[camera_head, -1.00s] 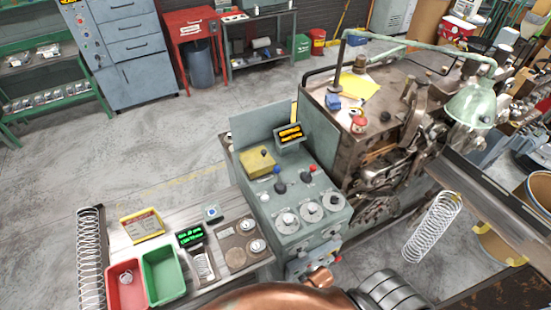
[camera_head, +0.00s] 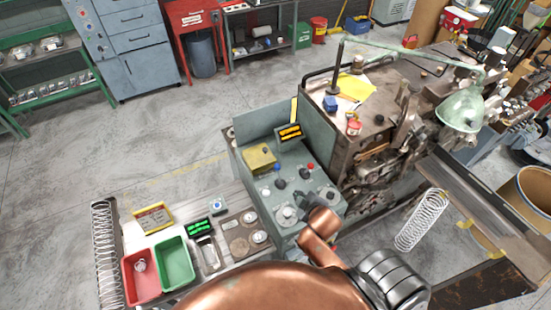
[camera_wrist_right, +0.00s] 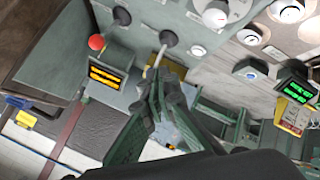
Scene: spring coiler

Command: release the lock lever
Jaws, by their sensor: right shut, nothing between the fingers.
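The grey-green control panel (camera_head: 258,210) carries two short levers on dark round bases. One lever has a red knob (camera_head: 310,166); its red knob also shows in the right wrist view (camera_wrist_right: 96,42). The other has a blue knob (camera_head: 277,168); no label shows which is the lock lever. My right gripper (camera_head: 318,200) is over the panel's dials in the head view. In the right wrist view, its fingers (camera_wrist_right: 158,95) are together, close to a pale lever stalk (camera_wrist_right: 155,62) whose end is hidden behind them; contact cannot be told. My left gripper is not in view.
An orange-lit display (camera_head: 290,133) stands behind the levers, beside a yellow box (camera_head: 260,159). White dials (camera_head: 286,214) lie in front. The brown machine (camera_head: 345,130) rises to the right. A red bin (camera_head: 140,282) and green bin (camera_head: 176,262) sit at lower left.

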